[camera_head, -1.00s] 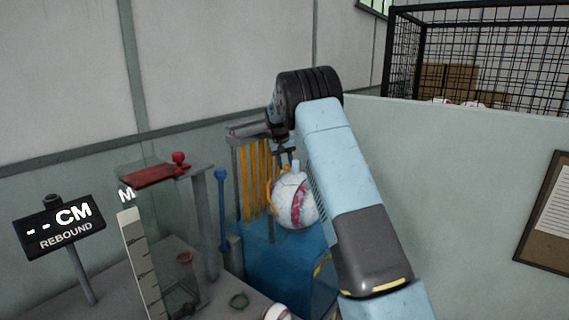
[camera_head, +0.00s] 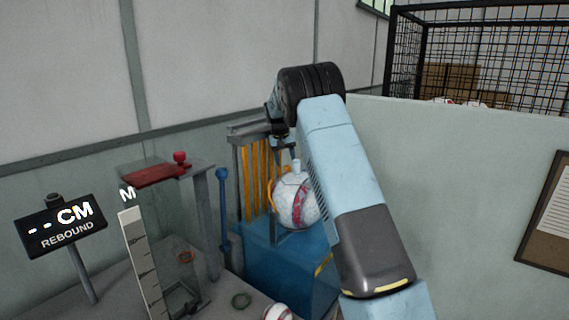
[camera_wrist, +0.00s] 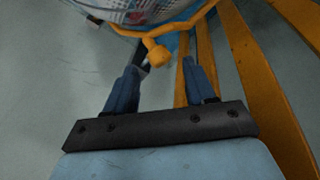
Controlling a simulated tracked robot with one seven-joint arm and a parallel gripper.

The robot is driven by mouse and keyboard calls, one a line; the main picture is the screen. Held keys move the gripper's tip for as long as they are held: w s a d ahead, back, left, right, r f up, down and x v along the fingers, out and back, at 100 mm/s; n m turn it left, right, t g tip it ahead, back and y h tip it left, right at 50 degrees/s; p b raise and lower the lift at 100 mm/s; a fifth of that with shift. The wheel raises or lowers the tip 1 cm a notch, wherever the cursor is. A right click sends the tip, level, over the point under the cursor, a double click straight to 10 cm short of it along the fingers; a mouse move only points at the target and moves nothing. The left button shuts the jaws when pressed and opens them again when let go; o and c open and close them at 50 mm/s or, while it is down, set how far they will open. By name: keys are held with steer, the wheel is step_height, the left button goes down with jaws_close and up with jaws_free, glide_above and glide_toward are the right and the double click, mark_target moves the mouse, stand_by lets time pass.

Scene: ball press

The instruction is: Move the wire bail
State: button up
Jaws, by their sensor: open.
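The wire bail is an orange wire with a round knob (camera_wrist: 158,52), at the top middle of the wrist view. In the head view it shows as an orange curve (camera_head: 271,192) at the ball's left edge. It borders a white ball with a red band (camera_head: 294,203). My gripper (camera_wrist: 163,72) is open, its blue fingers to the left and right of the knob. Whether either finger touches the knob I cannot tell. In the head view my forearm hides part of the gripper and the ball's right side.
Upright yellow slats (camera_head: 255,180) stand just left of the ball, over a blue tank-like box (camera_head: 275,262). A blue post (camera_head: 223,210) and a stand with a red top (camera_head: 150,175) are further left. A pale wall panel (camera_head: 450,180) fills the right.

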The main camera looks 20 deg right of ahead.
steer(key=v, duration=1.2)
